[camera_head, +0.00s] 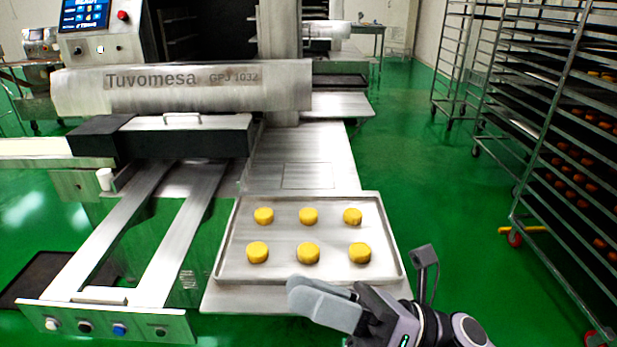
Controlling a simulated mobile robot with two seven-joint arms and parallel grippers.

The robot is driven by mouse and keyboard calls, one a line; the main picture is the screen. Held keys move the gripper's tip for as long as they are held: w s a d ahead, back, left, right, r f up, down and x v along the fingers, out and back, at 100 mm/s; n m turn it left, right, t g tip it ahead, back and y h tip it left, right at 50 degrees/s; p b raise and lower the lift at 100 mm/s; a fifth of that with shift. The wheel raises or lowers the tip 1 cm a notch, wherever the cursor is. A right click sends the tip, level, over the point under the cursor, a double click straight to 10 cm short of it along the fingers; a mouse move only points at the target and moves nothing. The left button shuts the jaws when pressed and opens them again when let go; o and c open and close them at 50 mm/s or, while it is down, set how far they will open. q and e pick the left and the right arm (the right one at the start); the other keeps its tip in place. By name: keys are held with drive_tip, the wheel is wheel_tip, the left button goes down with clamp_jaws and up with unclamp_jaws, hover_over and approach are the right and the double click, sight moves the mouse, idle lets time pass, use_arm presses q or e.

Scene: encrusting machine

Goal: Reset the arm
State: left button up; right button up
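My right gripper (318,300) comes in from the bottom right, with its grey fingers pointing left. It is at the front edge of the metal tray (228,272). Its two fingers overlap in this view, so I cannot tell whether they are apart or closed. I see nothing held at the fingertips. My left gripper is not in view. Several yellow round pieces (308,252) lie on the tray in two rows, apart from the gripper.
The encrusting machine (180,88) with its metal outfeed table (297,150) stands behind and left of the tray. A control bar with buttons (105,322) is at the lower left. Wheeled racks (520,190) stand at the right. Green floor (415,180) is clear between the tray and racks.

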drive_tip(key=w+d+f+m+t+h, duration=0.3)
drive_tip(key=d+f+m+t+h, duration=0.4)
drive_tip(key=m, duration=0.9)
drive_tip(key=w+d+f+m+t+h, duration=0.4)
drive_tip(key=f+m+t+h, duration=0.45)
drive_tip(key=m, duration=0.75)
drive_tip(key=s+d+f+m+g+h, duration=0.2)
drive_tip(key=s+d+f+m+g, duration=0.3)
drive_tip(key=f, duration=0.4)
drive_tip(key=s+d+f+m+g+h, duration=0.3)
drive_tip(key=s+f+m, duration=0.3)
drive_tip(key=s+f, duration=0.15)
wheel_tip(320, 180, up, 6)
drive_tip(key=p, duration=0.9)
drive_tip(key=shift+d+r, duration=0.2)
drive_tip(key=shift+d, duration=0.15)
